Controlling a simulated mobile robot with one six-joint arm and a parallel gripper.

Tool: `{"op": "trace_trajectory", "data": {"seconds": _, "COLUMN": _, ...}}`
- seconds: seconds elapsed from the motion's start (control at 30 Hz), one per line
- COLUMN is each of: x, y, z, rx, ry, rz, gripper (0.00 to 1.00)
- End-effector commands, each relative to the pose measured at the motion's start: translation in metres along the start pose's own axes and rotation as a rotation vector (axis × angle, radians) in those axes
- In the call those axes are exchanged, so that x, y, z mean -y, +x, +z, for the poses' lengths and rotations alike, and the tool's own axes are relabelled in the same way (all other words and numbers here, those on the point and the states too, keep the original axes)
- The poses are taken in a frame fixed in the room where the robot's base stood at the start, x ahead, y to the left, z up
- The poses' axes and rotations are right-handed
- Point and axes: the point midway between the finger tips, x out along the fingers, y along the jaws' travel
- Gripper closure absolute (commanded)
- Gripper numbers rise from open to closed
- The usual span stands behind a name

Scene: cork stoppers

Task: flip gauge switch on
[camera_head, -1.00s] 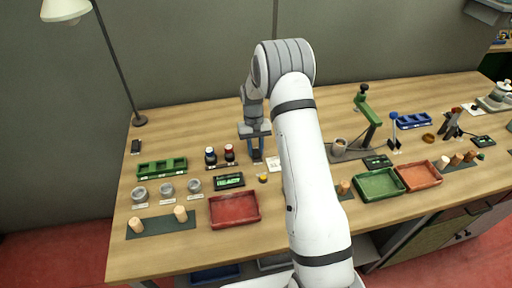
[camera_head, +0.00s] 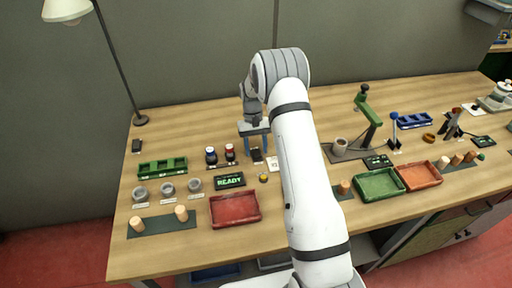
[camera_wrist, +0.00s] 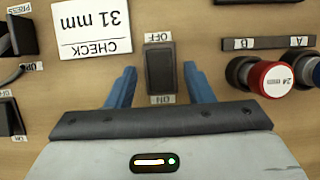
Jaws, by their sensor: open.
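The gauge switch, a black rocker (camera_wrist: 160,70), sits on the table with an OFF label at one end and another label at the other. In the wrist view I cannot tell for sure which way it is tipped. In the head view the switch (camera_head: 257,155) lies just below my gripper (camera_head: 256,143). My gripper (camera_wrist: 159,72) is open, with its blue fingers on either side of the switch and nothing held. A small black display (camera_head: 230,181) to the front left reads READY in green.
A "CHECK 31 mm" card (camera_wrist: 91,27) lies beside the switch. A red tray (camera_head: 235,209) and green rack (camera_head: 162,167) are nearby.

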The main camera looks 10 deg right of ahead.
Motion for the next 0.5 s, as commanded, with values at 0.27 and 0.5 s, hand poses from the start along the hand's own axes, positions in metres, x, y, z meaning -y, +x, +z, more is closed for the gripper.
{"op": "trace_trajectory", "data": {"seconds": 0.27, "x": 0.0, "y": -0.013, "z": -0.002, "rx": -0.003, "ry": 0.0, "rz": 0.0, "gripper": 0.53}}
{"op": "trace_trajectory", "data": {"seconds": 0.5, "x": 0.0, "y": -0.054, "z": -0.002, "rx": -0.004, "ry": 0.0, "rz": 0.0, "gripper": 0.53}}
